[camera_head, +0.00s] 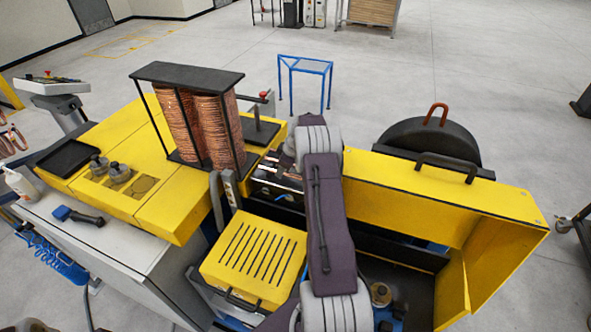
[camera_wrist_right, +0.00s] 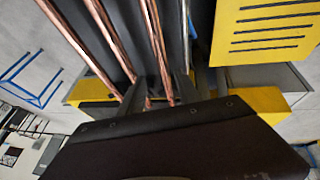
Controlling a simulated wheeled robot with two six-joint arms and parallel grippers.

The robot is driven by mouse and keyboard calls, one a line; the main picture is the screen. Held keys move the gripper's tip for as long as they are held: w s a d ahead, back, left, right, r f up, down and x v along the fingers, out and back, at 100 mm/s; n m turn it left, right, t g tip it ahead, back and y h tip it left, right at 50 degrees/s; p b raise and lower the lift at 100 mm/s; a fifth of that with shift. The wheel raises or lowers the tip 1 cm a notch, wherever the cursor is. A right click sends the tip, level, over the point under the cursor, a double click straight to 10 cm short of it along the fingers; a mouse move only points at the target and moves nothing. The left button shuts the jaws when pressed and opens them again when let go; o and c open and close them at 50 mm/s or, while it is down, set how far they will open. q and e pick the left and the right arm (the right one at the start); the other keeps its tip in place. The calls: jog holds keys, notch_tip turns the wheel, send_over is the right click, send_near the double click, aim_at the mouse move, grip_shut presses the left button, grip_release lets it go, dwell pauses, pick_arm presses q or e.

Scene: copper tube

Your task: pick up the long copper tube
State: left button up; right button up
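Several long, thin copper tubes (camera_wrist_right: 115,40) run side by side along a dark bed in the right wrist view, from the top edge down to my right gripper. Coppery glints show in the head view (camera_head: 292,170), partly hidden by my right arm. My right gripper (camera_wrist_right: 158,90) has its two grey fingers spread apart, with tube ends (camera_wrist_right: 169,98) showing between them. I cannot tell whether the fingers touch a tube. The dark gripper body hides the tubes' lower part. My left gripper is not in view.
A yellow machine (camera_head: 155,165) carries a black rack (camera_head: 187,74) with copper coils (camera_head: 215,130). A yellow slotted cover (camera_head: 255,258) stands in front. An open yellow box-like housing (camera_head: 440,200) is on the right. A blue frame (camera_head: 307,66) stands on the floor behind.

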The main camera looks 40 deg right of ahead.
jog(key=shift+w+a+f, duration=0.35)
jog(key=shift+w+a, duration=0.25)
jog(key=shift+a+r, duration=0.15)
jog(key=shift+a, duration=0.2)
jog(key=shift+s+a+r, duration=0.1)
jog(key=shift+s+a, duration=0.05)
jog(key=shift+a, duration=0.05)
jog(key=shift+c, duration=0.7)
jog(key=shift+s+d, duration=0.1)
jog(key=c, duration=0.5)
jog(key=shift+s+d, duration=0.1)
jog(key=shift+d, duration=0.15)
grip_shut()
jog(key=shift+d, duration=0.2)
jog(key=shift+a, duration=0.2)
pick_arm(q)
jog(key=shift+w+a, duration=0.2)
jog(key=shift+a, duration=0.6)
